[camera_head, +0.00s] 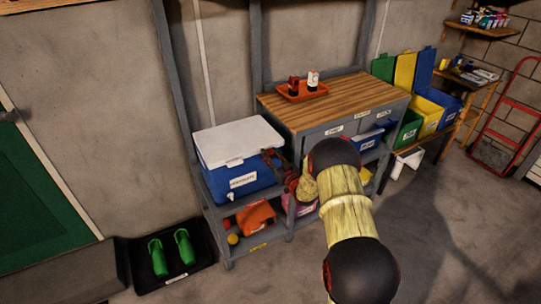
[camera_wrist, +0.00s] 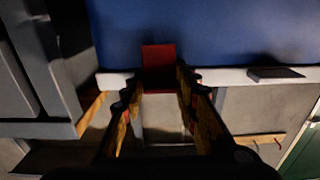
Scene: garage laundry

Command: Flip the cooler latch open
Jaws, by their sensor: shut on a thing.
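The cooler (camera_head: 243,183) has a blue body and a white lid (camera_head: 237,140), which lies closed on top. It stands on the left part of a grey shelf unit. In the wrist view the blue body (camera_wrist: 220,30) fills the top, and the white lid edge (camera_wrist: 230,76) runs below it. A red latch (camera_wrist: 158,60) sits across that edge against the blue front. My gripper (camera_wrist: 157,82) is shut on the latch, one finger on each side. In the head view my gripper (camera_head: 271,157) is at the cooler's right front corner, and the latch is not clearly visible.
A wooden-topped workbench (camera_head: 345,95) with an orange tray (camera_head: 302,91) stands right of the cooler. An orange item (camera_head: 256,217) lies on the shelf below. Green shoes (camera_head: 183,247) stand on a black mat at lower left. The floor in front is clear.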

